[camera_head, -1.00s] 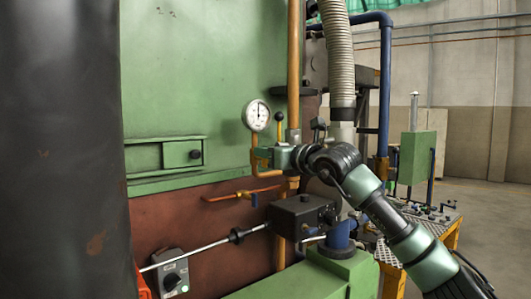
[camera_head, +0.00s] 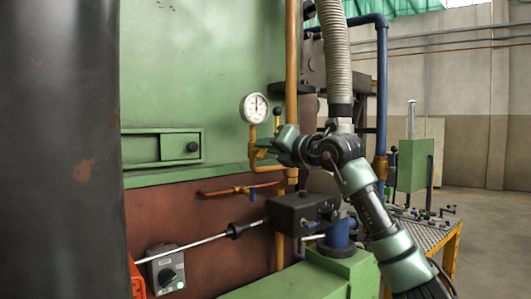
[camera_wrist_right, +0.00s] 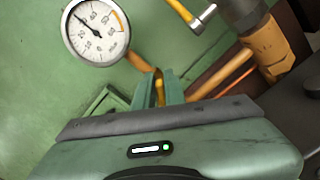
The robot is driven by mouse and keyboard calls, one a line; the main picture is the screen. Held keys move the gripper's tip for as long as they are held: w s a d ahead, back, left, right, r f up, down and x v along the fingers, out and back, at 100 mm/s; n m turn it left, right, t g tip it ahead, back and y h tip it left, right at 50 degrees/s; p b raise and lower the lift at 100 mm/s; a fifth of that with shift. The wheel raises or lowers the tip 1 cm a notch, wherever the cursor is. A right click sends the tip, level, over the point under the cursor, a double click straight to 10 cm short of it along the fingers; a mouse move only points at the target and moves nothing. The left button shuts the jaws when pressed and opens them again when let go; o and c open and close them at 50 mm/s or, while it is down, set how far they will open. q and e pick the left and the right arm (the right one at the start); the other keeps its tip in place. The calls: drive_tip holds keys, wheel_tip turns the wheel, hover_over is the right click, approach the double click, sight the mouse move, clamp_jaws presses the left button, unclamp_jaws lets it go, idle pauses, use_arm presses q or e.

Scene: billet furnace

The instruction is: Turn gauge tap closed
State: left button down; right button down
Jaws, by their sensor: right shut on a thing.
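The round white pressure gauge (camera_head: 254,108) stands on a bent orange pipe in front of the green furnace wall. It also shows at the top left of the right wrist view (camera_wrist_right: 95,32). My right gripper (camera_head: 280,146) is just below and right of the gauge, at the pipe. In the right wrist view its two green fingers (camera_wrist_right: 162,90) are closed around a narrow yellow piece (camera_wrist_right: 158,90), which appears to be the gauge tap's handle. The fingers hide most of it, so its exact angle cannot be told. My left gripper is out of view.
A yellow lever with a black knob (camera_head: 277,113) stands right beside the gauge. A vertical orange pipe (camera_head: 292,60) and a ribbed hose (camera_head: 335,50) run close to my right arm. A black box (camera_head: 300,212) with a rod is below. Open floor lies at the right.

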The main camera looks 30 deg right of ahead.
drive_tip(key=m, duration=0.2)
drive_tip(key=m+b, duration=0.1)
drive_tip(key=f+m, duration=0.1)
drive_tip(key=m, duration=0.1)
drive_tip(key=shift+d+m+b, duration=0.3)
drive_tip(key=shift+b, duration=0.05)
drive_tip(key=m, duration=0.3)
drive_tip(key=m+b, duration=0.1)
drive_tip(key=shift+d+f+m, duration=0.1)
drive_tip(key=shift+f+m, duration=0.15)
drive_tip(key=shift+m, duration=0.15)
drive_tip(key=c, duration=1.5)
unclamp_jaws()
drive_tip(key=s+b, duration=0.1)
drive_tip(key=s, duration=0.1)
drive_tip(key=s+b, duration=0.1)
drive_tip(key=s, duration=0.2)
drive_tip(key=s+b, duration=0.1)
drive_tip(key=s, duration=0.1)
drive_tip(key=shift+s+d, duration=0.3)
drive_tip(key=shift+s, duration=0.05)
